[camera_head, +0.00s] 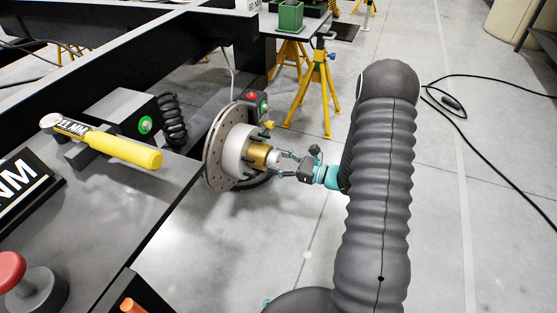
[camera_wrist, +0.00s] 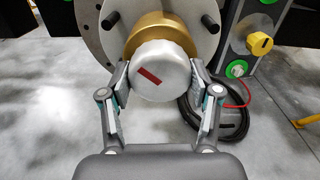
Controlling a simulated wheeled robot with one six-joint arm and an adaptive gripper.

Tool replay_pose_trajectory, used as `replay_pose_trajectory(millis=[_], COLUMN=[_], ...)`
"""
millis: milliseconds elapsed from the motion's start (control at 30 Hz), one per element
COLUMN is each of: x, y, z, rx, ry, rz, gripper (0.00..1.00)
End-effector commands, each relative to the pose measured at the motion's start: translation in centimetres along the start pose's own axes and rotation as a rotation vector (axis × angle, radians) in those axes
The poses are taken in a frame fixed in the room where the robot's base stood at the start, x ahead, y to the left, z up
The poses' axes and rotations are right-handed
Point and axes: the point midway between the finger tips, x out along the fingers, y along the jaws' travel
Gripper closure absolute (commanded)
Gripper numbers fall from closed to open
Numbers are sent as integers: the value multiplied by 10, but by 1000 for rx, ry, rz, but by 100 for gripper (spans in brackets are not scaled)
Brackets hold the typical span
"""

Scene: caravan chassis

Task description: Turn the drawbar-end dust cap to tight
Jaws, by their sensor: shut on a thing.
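The dust cap (camera_wrist: 162,72) is a silver-white faceted cap with a short red bar mark, tilted down to the right, on its face. It sits in front of a brass-coloured collar (camera_wrist: 150,32) at the hub centre. In the head view the cap (camera_head: 274,157) shows beside the brass collar (camera_head: 259,155), on the brake disc (camera_head: 219,150). My gripper (camera_wrist: 162,85) is shut on the cap, one finger on each side. It also shows in the head view (camera_head: 286,165), reaching in from the right. The cap's rear edge is hidden.
Wheel studs stick out around the hub. A box with a red button (camera_head: 251,97) and a yellow knob (camera_head: 268,125) are close by. A black cable coil (camera_wrist: 215,115) lies behind the cap at right. A yellow-handled tool (camera_head: 120,145) lies on the bench at left.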

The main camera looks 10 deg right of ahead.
Motion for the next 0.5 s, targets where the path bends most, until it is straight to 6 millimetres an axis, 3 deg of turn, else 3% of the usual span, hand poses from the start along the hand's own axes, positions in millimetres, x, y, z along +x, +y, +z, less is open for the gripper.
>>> replay_pose_trajectory(millis=[500], x=[1], y=[0], z=[4], rx=[454], ry=[0], rz=[1], gripper=[72])
